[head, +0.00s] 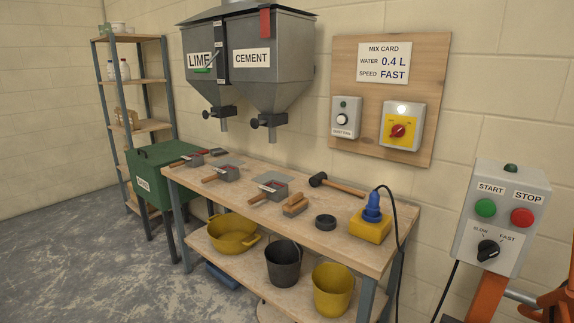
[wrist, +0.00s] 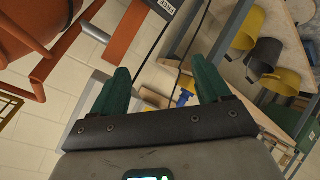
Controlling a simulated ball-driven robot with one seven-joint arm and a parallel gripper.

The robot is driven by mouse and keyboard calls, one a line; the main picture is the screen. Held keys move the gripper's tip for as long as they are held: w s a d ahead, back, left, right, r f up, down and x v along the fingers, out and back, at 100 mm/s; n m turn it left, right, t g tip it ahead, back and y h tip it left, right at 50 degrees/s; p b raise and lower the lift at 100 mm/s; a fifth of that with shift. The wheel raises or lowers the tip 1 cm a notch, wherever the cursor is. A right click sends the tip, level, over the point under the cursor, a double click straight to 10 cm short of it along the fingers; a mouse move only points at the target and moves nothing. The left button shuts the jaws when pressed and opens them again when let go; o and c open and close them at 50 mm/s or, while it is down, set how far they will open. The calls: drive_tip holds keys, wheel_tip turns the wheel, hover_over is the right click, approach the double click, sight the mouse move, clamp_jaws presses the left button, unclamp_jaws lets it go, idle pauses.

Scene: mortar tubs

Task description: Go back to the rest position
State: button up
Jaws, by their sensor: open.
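My gripper (wrist: 163,78) shows in the wrist view with its two green fingers spread apart. Nothing sits between them, so it is open and empty. The wrist view is tilted, with the bench and buckets at the upper right and an orange frame at the upper left. My gripper and arm do not show in the head view. The wooden bench (head: 353,249) stands along the wall in the head view, apart from the fingers as far as I can tell.
The bench holds steel scoops, a mallet (head: 337,186), a brush (head: 295,206) and a yellow socket box (head: 369,228) with a blue plug (head: 372,207). Yellow and black buckets stand on its lower shelf. A control box (head: 502,218) and orange machine parts (head: 486,300) are at right. Floor (head: 80,260) is clear at left.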

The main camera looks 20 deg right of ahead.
drive_tip(key=s+a+f+n+g+y+p, duration=0.1)
drive_tip(key=s+a+f+g+y+p, duration=0.1)
drive_tip(key=s+a+f+g+y, duration=0.4)
drive_tip(key=s+a+f+y, duration=0.3)
drive_tip(key=s+a+f, duration=0.4)
drive_tip(key=s+a, duration=0.1)
drive_tip(key=shift+a+f+y+p, duration=0.3)
drive_tip(key=shift+a+p, duration=0.1)
drive_tip(key=shift+a, duration=0.5)
